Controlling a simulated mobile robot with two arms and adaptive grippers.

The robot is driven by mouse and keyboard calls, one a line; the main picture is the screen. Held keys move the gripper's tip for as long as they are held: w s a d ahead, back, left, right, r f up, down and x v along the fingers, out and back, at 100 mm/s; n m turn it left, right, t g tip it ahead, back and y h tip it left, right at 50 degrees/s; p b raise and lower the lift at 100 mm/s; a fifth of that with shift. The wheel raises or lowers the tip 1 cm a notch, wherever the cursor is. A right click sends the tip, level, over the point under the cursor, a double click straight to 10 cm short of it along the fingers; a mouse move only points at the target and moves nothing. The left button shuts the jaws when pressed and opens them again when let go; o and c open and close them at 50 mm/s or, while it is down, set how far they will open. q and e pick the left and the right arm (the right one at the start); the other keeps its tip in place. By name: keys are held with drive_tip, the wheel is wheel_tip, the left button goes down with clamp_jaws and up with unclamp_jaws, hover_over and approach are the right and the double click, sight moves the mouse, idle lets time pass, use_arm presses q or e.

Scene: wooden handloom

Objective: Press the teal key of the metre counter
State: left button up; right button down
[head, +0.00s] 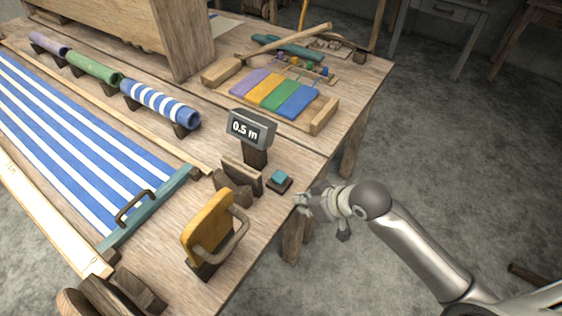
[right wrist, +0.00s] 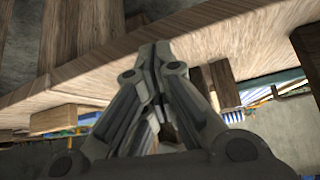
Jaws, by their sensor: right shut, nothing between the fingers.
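The metre counter (head: 251,128) stands on a dark post on the wooden table and its display reads 0.5 m. Its teal key (head: 280,177) sits on a small dark block in front of the post, near the table's right edge. My right gripper (head: 302,201) is shut and empty, just right of the key at the table edge, apart from the key. In the right wrist view its closed fingertips (right wrist: 158,50) point at the wooden table edge; the key cannot be made out there. My left gripper is not in view.
A yellow paddle with a handle (head: 209,227) stands left of my right gripper. Wooden blocks (head: 240,175) stand beside the key. Striped cloth (head: 75,140), cloth rolls (head: 160,102) and a colour-strip board (head: 322,118) lie farther off.

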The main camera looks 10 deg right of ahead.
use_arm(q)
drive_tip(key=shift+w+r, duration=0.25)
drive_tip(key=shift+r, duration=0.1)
use_arm(e)
drive_tip(key=w+d+r+n+y, duration=0.1)
drive_tip(key=w+r, duration=0.4)
drive_tip(key=r, duration=0.9)
drive_tip(key=shift+d+r+n+y, duration=0.15)
drive_tip(key=shift+n+y, duration=0.35)
drive_tip(key=shift+n, duration=0.4)
drive_tip(key=shift+w, duration=0.1)
drive_tip(key=p, duration=0.2)
hover_over(281, 175)
wheel_tip(281, 175, down, 7)
drive_tip(key=shift+w, duration=0.1)
wheel_tip(281, 175, down, 3)
drive_tip(key=shift+r, duration=0.15)
drive_tip(key=shift+f, duration=0.7)
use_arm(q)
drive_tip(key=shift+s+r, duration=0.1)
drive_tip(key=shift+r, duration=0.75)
use_arm(e)
drive_tip(key=shift+f, duration=0.15)
